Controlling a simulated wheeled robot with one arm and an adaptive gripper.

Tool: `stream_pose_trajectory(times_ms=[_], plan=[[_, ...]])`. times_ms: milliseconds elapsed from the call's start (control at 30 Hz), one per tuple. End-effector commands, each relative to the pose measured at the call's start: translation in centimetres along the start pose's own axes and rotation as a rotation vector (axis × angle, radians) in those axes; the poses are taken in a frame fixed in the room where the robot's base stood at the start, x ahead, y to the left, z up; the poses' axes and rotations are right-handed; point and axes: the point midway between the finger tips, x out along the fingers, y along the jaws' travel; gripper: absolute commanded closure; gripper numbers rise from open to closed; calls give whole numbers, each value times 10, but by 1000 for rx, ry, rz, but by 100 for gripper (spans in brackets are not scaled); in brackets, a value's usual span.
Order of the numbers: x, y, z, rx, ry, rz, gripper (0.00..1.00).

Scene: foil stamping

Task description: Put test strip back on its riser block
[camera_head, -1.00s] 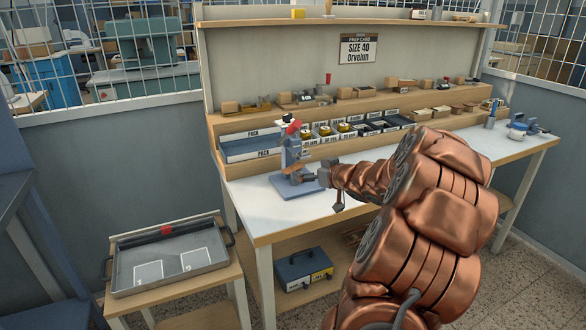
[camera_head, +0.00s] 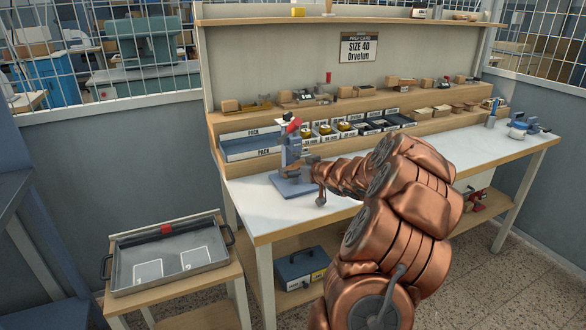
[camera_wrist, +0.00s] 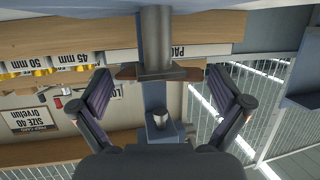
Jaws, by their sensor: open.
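The blue stamping press (camera_head: 293,155) with a red handle part (camera_head: 293,127) stands at the left of the white bench top. My gripper (camera_head: 307,170) is at the press's front; its fingers are too small to tell apart there. The wrist view is upside down. In it my gripper (camera_wrist: 165,98) is open, one finger at each side. A brown strip (camera_wrist: 128,73), which may be the test strip, shows between the fingers, at the grey head of a post (camera_wrist: 155,35). I cannot tell whether they touch it. I cannot make out the riser block for sure.
A blue PACK tray (camera_head: 252,148) and labelled bins (camera_head: 330,137) stand behind the press. A metal tray (camera_head: 170,262) sits on a low side table at left. A toolbox (camera_head: 302,270) is underneath.

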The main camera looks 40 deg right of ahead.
Motion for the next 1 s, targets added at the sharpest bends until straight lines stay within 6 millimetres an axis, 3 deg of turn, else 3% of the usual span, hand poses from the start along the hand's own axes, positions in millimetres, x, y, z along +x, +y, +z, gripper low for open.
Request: stream_pose_trajectory(times_ms=[267, 500, 1000], plan=[[1, 0, 0, 1, 0, 0, 0], [1, 0, 0, 1, 0, 0, 23], [-1, 1, -6, 0, 0, 1, 26]])
